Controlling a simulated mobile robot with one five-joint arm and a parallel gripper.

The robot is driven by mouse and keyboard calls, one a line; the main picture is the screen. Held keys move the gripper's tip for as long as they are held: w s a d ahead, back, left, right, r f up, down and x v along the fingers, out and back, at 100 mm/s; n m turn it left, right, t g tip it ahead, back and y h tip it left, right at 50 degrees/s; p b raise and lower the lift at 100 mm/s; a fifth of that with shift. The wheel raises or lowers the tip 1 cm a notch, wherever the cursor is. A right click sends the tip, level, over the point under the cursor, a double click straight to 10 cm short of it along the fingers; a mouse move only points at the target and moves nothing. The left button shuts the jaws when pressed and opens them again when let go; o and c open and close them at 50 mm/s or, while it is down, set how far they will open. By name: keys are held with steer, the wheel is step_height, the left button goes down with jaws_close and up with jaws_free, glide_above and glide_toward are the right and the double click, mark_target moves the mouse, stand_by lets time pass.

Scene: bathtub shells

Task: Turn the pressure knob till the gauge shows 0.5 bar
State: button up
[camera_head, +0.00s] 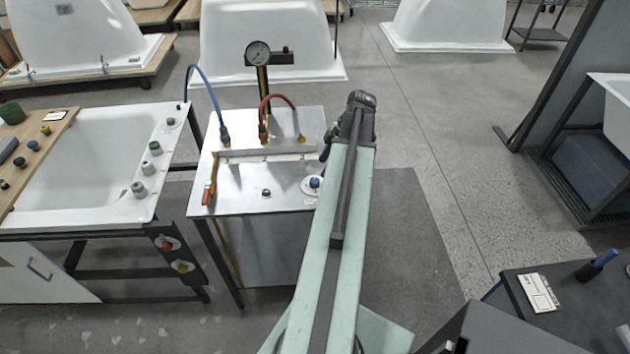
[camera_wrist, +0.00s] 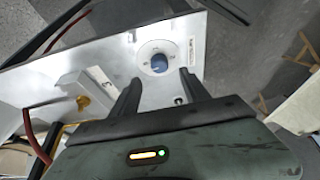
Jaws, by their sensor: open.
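The blue pressure knob (camera_head: 315,183) sits on a round white dial plate near the right side of the white-topped bench (camera_head: 240,180). In the wrist view the knob (camera_wrist: 159,63) lies ahead of and between my two fingers. My gripper (camera_wrist: 160,85) is open and empty, and no finger is seen touching the knob. In the head view my gripper is mostly hidden by my own arm at the bench's right edge. The round pressure gauge (camera_head: 258,54) stands on a black post behind the bench. Its face is too small to read.
A blue hose (camera_head: 205,85) and a red hose (camera_head: 278,98) rise from brass fittings at the bench's back. A red-handled lever (camera_head: 207,192) is at its left edge. A white tub (camera_head: 85,165) stands left. A dark table (camera_head: 565,310) is at lower right. Floor right of the bench is clear.

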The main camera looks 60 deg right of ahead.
mark_target(316, 180)
steer(key=b+x, duration=0.6)
steer(key=x, duration=0.1)
steer(key=shift+f+b, duration=0.3)
steer(key=shift+f, duration=0.05)
steer(key=shift+a+r, duration=0.1)
steer(key=shift+r, duration=0.05)
steer(key=shift+c, duration=0.3)
